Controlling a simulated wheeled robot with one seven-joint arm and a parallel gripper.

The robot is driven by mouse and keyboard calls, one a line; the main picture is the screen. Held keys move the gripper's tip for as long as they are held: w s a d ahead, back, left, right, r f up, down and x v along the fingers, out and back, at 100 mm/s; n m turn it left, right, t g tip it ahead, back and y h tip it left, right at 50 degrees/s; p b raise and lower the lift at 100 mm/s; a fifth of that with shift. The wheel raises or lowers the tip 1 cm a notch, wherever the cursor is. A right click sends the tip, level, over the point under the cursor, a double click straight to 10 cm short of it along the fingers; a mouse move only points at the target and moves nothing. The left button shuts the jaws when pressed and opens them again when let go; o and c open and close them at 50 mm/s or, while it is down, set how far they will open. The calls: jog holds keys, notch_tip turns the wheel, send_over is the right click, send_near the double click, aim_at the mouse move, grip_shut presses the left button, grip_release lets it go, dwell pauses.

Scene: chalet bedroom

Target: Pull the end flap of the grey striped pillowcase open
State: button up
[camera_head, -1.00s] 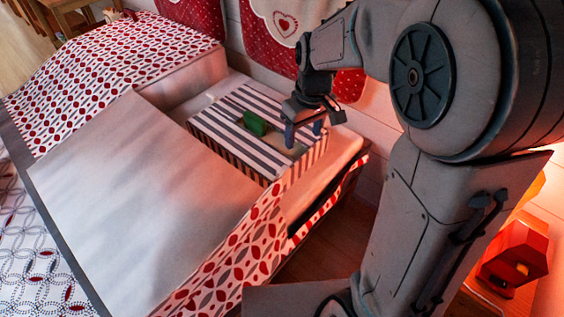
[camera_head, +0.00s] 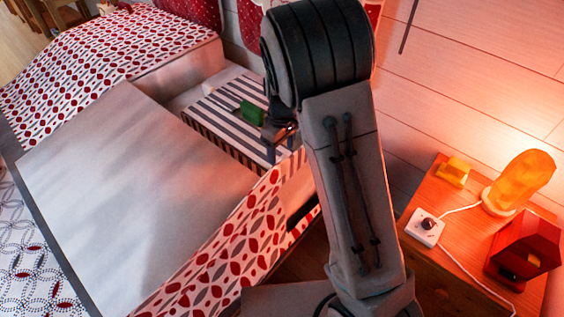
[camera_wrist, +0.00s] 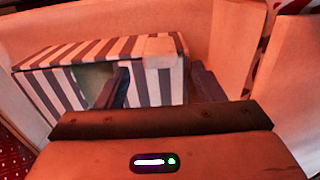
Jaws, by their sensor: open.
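The grey striped pillowcase (camera_head: 215,125) looks like a low box with grey and white stripes on the bed. In the wrist view the striped pillowcase (camera_wrist: 75,54) shows a grey-green patch on its near side, beside one finger. A plain pale patch (camera_wrist: 159,52) lies over its upper edge, between my fingers; I cannot tell whether this is the end flap. My gripper (camera_wrist: 164,88) is open, with one dark blue finger in front of the near side and the other by the right end. I cannot tell whether they touch. My arm partly hides the right end in the head view.
A green block (camera_head: 251,113) sits on top of the pillowcase. A pale sheet (camera_head: 110,180) and a red-patterned cover (camera_head: 120,45) spread over the bed. A wooden bedside table (camera_head: 425,200) at the right holds a lit orange lamp (camera_head: 520,180) and a red box (camera_head: 525,245).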

aim_at(282, 159)
notch_tip(282, 159, down, 6)
jog(key=shift+r+b, duration=0.15)
jog(key=shift+b, duration=0.15)
